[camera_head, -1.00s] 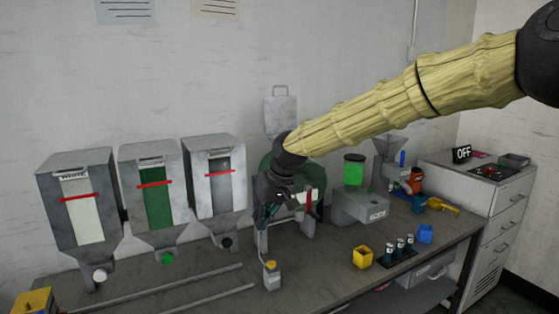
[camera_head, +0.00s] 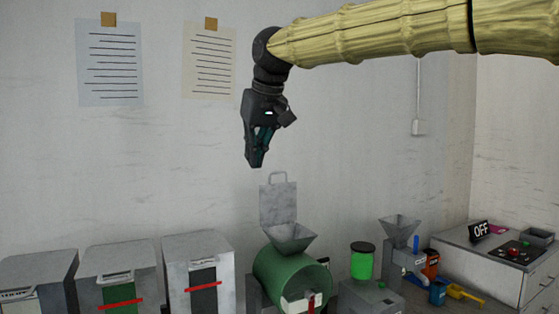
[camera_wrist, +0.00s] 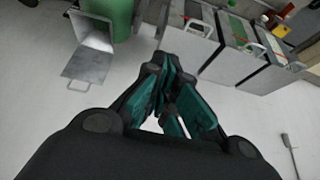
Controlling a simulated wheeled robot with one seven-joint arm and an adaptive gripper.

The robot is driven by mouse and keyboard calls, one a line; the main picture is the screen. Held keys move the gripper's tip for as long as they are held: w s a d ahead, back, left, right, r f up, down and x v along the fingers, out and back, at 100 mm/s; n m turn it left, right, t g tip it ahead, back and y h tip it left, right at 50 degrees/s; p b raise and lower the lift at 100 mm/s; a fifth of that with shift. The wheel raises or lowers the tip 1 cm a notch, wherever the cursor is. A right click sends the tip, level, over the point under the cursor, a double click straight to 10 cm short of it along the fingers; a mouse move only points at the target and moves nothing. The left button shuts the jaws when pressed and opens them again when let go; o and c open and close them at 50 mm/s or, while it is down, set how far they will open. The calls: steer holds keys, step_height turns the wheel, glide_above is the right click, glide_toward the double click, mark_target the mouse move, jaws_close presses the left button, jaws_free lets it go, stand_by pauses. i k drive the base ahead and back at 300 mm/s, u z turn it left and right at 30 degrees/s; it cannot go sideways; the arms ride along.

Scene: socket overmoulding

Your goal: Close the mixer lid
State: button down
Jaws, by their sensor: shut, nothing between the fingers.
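The mixer is a green drum (camera_head: 290,278) with a grey hopper (camera_head: 291,238) on top. Its grey lid (camera_head: 278,202) stands upright at the back of the hopper, open, with a handle at its top edge. In the wrist view the lid (camera_wrist: 89,65) and the green drum (camera_wrist: 108,14) show at the upper left. My gripper (camera_head: 255,163) is shut and empty, pointing down above and a little left of the lid, apart from it. Its fingers (camera_wrist: 178,100) are in the middle of the wrist view.
Grey dispensers (camera_head: 198,260) stand left of the mixer. To its right are a machine with a green jar (camera_head: 362,262), a small hopper machine (camera_head: 400,232) and a drawer cabinet (camera_head: 510,265) with an OFF sign (camera_head: 481,232). The space by the wall above is clear.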

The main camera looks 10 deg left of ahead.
mark_target(278, 201)
steer(key=i, duration=1.45)
